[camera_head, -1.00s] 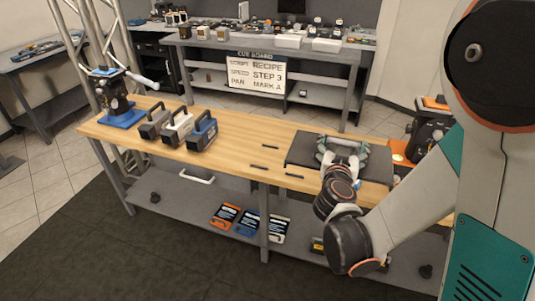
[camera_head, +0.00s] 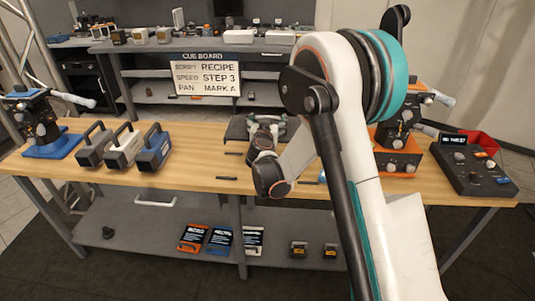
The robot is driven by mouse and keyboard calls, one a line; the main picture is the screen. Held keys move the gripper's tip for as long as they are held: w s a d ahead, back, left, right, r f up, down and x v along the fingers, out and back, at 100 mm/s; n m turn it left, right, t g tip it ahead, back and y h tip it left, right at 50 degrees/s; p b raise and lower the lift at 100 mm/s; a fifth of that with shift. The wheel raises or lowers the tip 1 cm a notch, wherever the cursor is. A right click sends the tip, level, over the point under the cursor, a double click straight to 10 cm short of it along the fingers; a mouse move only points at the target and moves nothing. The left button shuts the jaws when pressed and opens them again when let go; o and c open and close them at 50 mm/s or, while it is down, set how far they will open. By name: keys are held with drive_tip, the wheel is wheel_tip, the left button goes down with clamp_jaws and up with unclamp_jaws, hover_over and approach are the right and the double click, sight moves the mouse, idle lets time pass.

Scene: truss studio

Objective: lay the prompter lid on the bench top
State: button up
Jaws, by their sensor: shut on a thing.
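A dark grey flat panel (camera_head: 237,130), which looks like the prompter lid, is at the far middle part of the wooden bench top (camera_head: 200,180). My gripper (camera_head: 266,121) is over it, with its pale fingers shut at the panel. The fingers and my wrist cover much of the panel's middle and front. I cannot tell whether the panel rests fully on the wood or is slightly raised. My arm hides the bench to the right of it.
Three handled cases, grey (camera_head: 94,147), white (camera_head: 123,146) and blue (camera_head: 154,150), stand left. A blue-based device (camera_head: 45,134) is beyond them. An orange device (camera_head: 398,150) and a dark control console (camera_head: 474,168) stand right. Small dark strips (camera_head: 227,178) lie on the wood before the panel.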

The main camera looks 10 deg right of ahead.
wheel_tip(320, 180, down, 12)
drive_tip(key=b, duration=0.4)
drive_tip(key=shift+r, duration=0.2)
drive_tip(key=shift+f, duration=0.4)
drive_tip(key=shift+s+f, duration=0.15)
drive_tip(key=o, duration=1)
drive_tip(key=shift+f, duration=0.1)
drive_tip(key=shift+o, duration=0.2)
